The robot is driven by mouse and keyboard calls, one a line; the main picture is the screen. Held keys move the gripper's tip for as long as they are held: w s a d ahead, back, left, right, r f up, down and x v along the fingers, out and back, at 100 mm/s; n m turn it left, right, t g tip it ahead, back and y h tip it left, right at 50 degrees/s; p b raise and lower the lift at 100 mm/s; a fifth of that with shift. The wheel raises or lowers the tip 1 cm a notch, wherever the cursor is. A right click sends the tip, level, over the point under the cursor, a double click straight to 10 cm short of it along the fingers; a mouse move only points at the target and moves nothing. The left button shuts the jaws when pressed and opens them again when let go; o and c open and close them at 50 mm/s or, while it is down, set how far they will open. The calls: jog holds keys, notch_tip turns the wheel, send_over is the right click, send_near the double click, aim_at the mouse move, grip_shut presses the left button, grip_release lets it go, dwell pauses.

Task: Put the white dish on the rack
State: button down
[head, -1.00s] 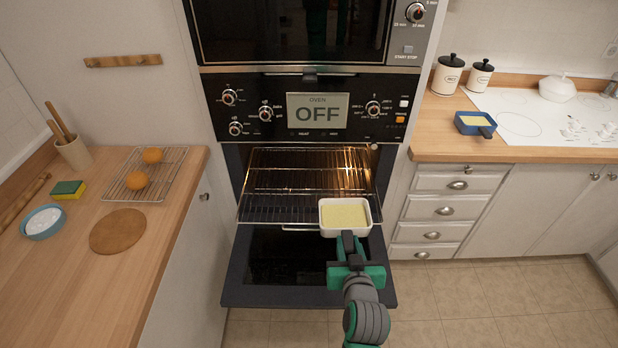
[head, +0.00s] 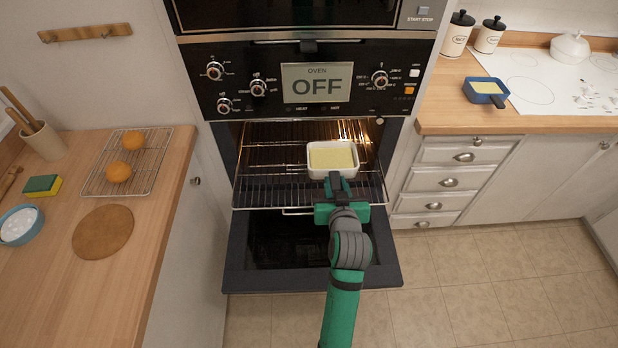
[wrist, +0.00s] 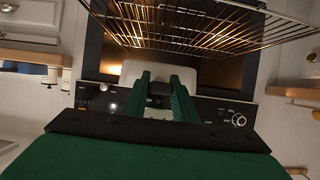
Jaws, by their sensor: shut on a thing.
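The white dish (head: 333,159), with a pale yellow filling, is at the oven opening, over the right part of the pulled-out wire rack (head: 272,192) as the head view shows it. My gripper (head: 334,184) is shut on the dish's near side. In the wrist view my gripper's fingers (wrist: 163,95) reach to the white dish (wrist: 160,72), of which only a part shows behind them. The rack (wrist: 200,30) crosses the top of the wrist view. I cannot tell whether the dish touches the rack.
The oven door (head: 312,268) hangs open below the rack. A second wire rack with oranges (head: 126,162) lies on the left counter. A blue dish (head: 486,90) sits on the right counter near the hob. The tiled floor in front is clear.

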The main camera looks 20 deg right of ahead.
aim_at(321, 177)
jog(key=w, duration=0.1)
jog(key=w+a+f, duration=0.1)
jog(key=w, duration=0.1)
jog(key=w+a+f, duration=0.1)
jog(key=w, duration=0.1)
jog(key=shift+a+f, duration=0.15)
jog(key=shift+a, duration=0.05)
jog(key=w+f, duration=0.1)
jog(key=f, duration=0.1)
jog(key=w+a+f, duration=0.1)
jog(key=w+f, duration=0.2)
jog(key=shift+a+f, duration=0.3)
jog(key=shift+w+f, duration=0.15)
jog(key=shift+f, duration=1.45)
jog(key=shift+f, duration=0.15)
jog(key=c, duration=1.4)
grip_release()
jog(key=shift+c, duration=0.2)
